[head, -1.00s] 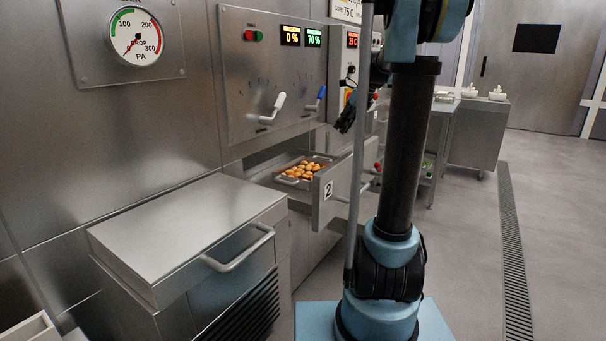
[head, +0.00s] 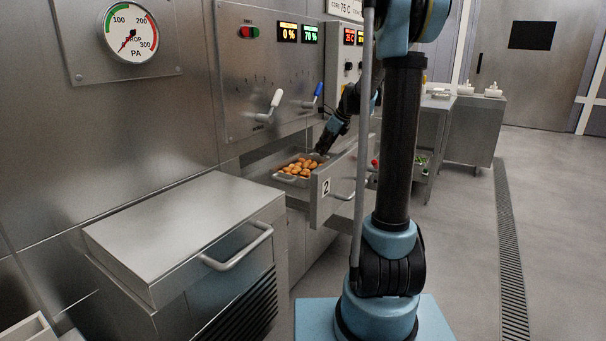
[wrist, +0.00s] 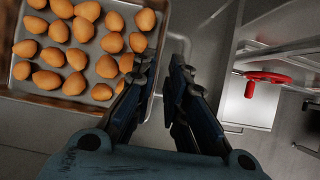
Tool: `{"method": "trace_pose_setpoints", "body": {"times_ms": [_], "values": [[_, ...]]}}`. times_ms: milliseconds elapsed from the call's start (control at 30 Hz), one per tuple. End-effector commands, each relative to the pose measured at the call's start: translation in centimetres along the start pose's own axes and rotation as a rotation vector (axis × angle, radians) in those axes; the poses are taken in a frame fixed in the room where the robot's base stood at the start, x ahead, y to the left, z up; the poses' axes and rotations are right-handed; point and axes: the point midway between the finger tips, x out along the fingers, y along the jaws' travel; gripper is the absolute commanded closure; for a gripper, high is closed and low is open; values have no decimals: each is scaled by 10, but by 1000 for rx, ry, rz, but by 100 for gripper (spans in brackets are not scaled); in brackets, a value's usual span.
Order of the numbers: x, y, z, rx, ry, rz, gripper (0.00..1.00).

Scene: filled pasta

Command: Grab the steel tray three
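A steel tray (head: 293,183) filled with golden-brown filled pasta lies in an open drawer with a front plate marked 2 (head: 326,186). No number shows on the tray itself. In the wrist view the tray (wrist: 62,99) fills the upper left, and a pale handle-like loop (wrist: 177,90) is partly hidden behind the fingers. My gripper (head: 318,156) is low over the tray's far right end. In the wrist view my gripper (wrist: 163,66) is open, its fingers apart beside the tray's right edge. Nothing shows held between them; whether they touch the tray cannot be told.
A steel cabinet (head: 185,230) with a bar handle stands front left. A control panel (head: 262,75) with levers is on the wall above the drawer. The floor (head: 460,240) at right is clear.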

Motion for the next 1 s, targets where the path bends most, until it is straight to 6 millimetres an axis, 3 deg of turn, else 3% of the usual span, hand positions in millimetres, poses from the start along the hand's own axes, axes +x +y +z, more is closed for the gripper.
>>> {"method": "trace_pose_setpoints", "body": {"times_ms": [300,567,667,1000], "values": [[37,0,0,-1,0,-1,87],[40,0,0,0,0,-1,87],[39,0,0,0,0,-1,100],[39,-1,0,1,0,-1,100]]}}
